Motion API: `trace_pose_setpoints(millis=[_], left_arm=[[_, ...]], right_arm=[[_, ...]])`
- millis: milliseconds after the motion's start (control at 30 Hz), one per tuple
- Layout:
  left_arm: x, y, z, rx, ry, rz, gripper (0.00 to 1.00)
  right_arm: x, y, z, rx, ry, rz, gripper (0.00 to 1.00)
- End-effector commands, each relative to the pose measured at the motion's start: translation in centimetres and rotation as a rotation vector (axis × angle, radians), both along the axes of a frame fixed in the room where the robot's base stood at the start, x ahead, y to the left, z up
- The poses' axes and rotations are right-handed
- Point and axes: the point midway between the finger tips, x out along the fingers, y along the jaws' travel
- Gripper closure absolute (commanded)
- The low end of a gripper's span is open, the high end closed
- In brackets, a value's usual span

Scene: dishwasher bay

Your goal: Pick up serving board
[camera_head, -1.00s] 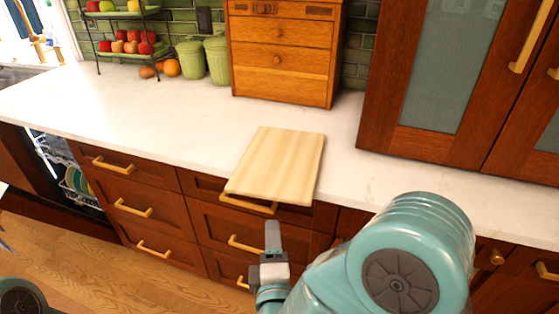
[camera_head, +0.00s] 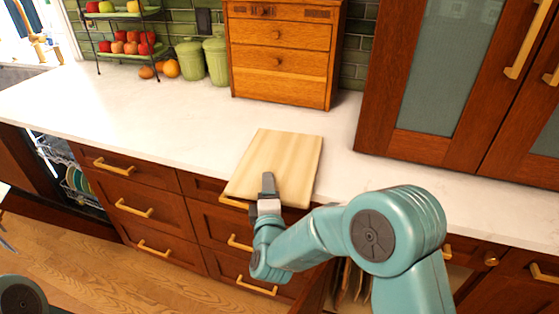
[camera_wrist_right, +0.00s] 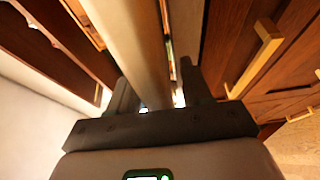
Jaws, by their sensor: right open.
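The serving board (camera_head: 283,158) is a pale wooden slab lying flat on the white counter, its front end jutting past the counter edge. My right gripper (camera_head: 268,184) is at the board's front edge, with one finger showing over its top; the other finger is hidden below. In the right wrist view the board (camera_wrist_right: 135,40) is a pale band seen edge-on, running between the two spread fingers of my right gripper (camera_wrist_right: 158,92). The jaws are open around the edge; contact cannot be told. My left gripper is out of view.
A wooden drawer box (camera_head: 280,55), green canisters (camera_head: 190,60) and a fruit rack (camera_head: 125,30) stand at the back. A wall cabinet (camera_head: 430,80) hangs at right. Drawers with brass handles (camera_head: 133,208) lie below the counter. The counter left of the board is clear.

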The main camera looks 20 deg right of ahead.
Motion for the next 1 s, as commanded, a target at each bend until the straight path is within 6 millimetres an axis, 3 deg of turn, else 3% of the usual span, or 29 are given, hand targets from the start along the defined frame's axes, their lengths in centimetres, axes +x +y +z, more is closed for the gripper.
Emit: trace_pose_setpoints(millis=[267,400,767,1000], left_arm=[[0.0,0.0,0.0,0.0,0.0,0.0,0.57],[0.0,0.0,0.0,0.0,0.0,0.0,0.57],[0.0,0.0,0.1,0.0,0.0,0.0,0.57],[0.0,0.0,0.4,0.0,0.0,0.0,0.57]], right_arm=[[0.3,0.0,-0.1,-0.001,0.001,0.001,0.54],[0.3,-0.1,0.0,0.0,0.0,0.001,1.0],[0.4,-0.1,0.4,0.0,-0.006,0.0,1.0],[0.4,-0.1,3.2,0.001,-0.009,0.0,1.0]])
